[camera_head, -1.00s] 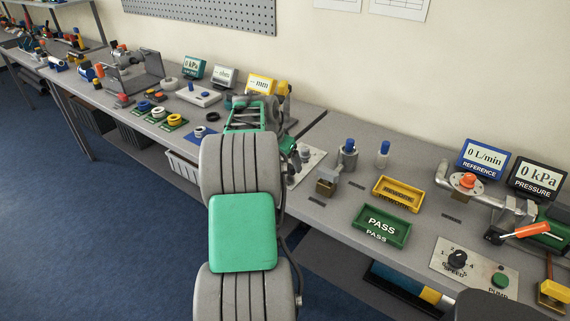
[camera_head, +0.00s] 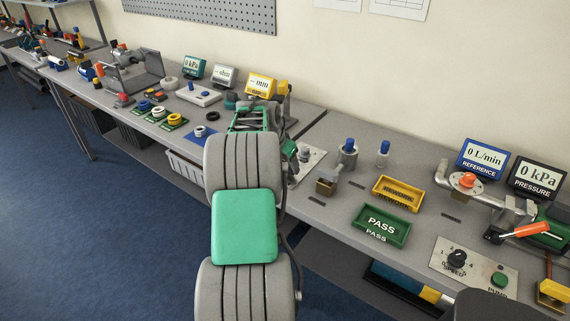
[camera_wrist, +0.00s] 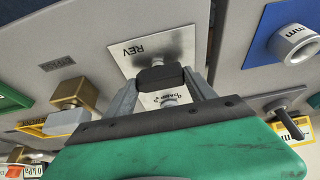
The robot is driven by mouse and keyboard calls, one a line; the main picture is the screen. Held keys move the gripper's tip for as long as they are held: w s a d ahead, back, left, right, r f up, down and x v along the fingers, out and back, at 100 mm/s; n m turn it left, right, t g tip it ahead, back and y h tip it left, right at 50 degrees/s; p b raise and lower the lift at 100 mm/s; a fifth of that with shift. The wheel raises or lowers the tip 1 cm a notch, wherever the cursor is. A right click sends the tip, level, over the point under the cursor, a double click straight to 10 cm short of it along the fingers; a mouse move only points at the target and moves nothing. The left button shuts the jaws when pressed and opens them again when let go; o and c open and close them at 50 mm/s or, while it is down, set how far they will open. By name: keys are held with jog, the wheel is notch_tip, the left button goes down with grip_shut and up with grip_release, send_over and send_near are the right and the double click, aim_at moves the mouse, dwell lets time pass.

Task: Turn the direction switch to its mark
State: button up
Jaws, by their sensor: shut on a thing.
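The direction switch (camera_wrist: 160,78) is a black knob on a light metal plate (camera_wrist: 128,52) marked REV, in the wrist view. My gripper (camera_wrist: 161,84) is shut on the knob, with one grey finger on each side. The REV lettering shows to the left of the knob, upside down in this view. More small lettering shows between my fingers, but I cannot read it. Which mark the switch points at cannot be told. In the head view my arm hides the fingers and the knob; a pale plate (camera_head: 313,158) shows partly beside my arm.
In the head view a brass block (camera_head: 326,187), a grey holder with a blue-topped plug (camera_head: 348,155), a yellow tray (camera_head: 398,193) and a green PASS tray (camera_head: 381,225) stand right of my arm. A blue mat with a ring (camera_wrist: 293,42) is near my gripper in the wrist view.

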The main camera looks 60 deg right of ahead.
jog(key=c, duration=0.3)
jog(key=shift+c, duration=0.2)
jog(key=shift+n, duration=0.4)
jog(key=n+b, duration=0.1)
jog(key=n+t+b, duration=0.1)
jog(key=n, duration=0.1)
jog(key=shift+s+d+n+t, duration=0.1)
jog(key=shift+s+n+t, duration=0.1)
jog(key=shift+n+t, duration=0.1)
jog(key=n+t, duration=0.1)
jog(key=n, duration=0.3)
jog(key=shift+s+r+n+t+y, duration=0.1)
jog(key=shift+n+t+y, duration=0.2)
jog(key=shift+t, duration=0.1)
jog(key=n, duration=0.2)
jog(key=n+t+y+p, duration=0.1)
jog(key=n, duration=0.2)
jog(key=shift+d+r+y, duration=0.1)
jog(key=shift+d+y, duration=0.05)
jog(key=shift+y, duration=0.15)
jog(key=shift+d+n+t+y+p, duration=0.1)
jog(key=shift+n+t+y+p, duration=0.45)
jog(key=shift+n+p, duration=1.05)
jog(key=shift+n+b, duration=0.35)
jog(key=shift+n, duration=0.15)
